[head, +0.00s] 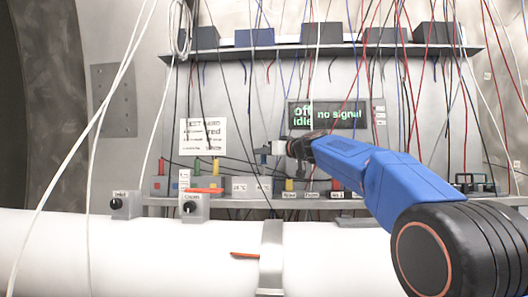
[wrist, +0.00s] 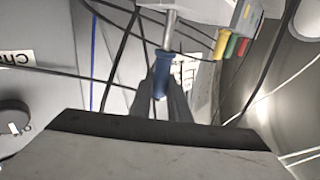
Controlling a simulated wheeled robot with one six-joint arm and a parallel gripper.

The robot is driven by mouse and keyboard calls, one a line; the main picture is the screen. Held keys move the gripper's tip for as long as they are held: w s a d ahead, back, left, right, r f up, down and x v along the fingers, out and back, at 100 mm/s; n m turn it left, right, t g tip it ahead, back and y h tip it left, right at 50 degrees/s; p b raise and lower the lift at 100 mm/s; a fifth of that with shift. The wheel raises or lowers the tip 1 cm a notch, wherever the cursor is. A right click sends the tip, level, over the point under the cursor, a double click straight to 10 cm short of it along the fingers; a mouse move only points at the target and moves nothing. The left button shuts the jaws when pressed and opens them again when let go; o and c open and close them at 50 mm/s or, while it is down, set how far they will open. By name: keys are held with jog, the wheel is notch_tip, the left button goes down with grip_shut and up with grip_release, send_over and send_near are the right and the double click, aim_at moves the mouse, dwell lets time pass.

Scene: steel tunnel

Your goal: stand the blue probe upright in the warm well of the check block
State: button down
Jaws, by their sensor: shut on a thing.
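My gripper (head: 278,148) is shut on the blue probe (head: 264,152) above the back shelf. In the wrist view the probe's blue handle (wrist: 161,75) is between the two fingers (wrist: 162,100), and its silver shaft runs toward the top of the picture. In the head view the probe looks about upright, handle up. The check block (head: 250,186), a pale box with two temperature labels, stands below it on the shelf. The probe is over its right-hand part. I cannot tell whether the shaft's tip is in a well or just above one.
A rack (head: 160,187) with red, green and yellow handles stands left of the block. A yellow-handled item (head: 289,185) is close on its right. Hanging cables crowd the space.

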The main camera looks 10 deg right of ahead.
aim_at(265, 162)
jog(key=shift+f, duration=2.1)
jog(key=c, duration=1.6)
grip_release()
jog(key=v, duration=1.7)
jog(key=shift+s+f, duration=0.1)
jog(key=shift+s, duration=0.1)
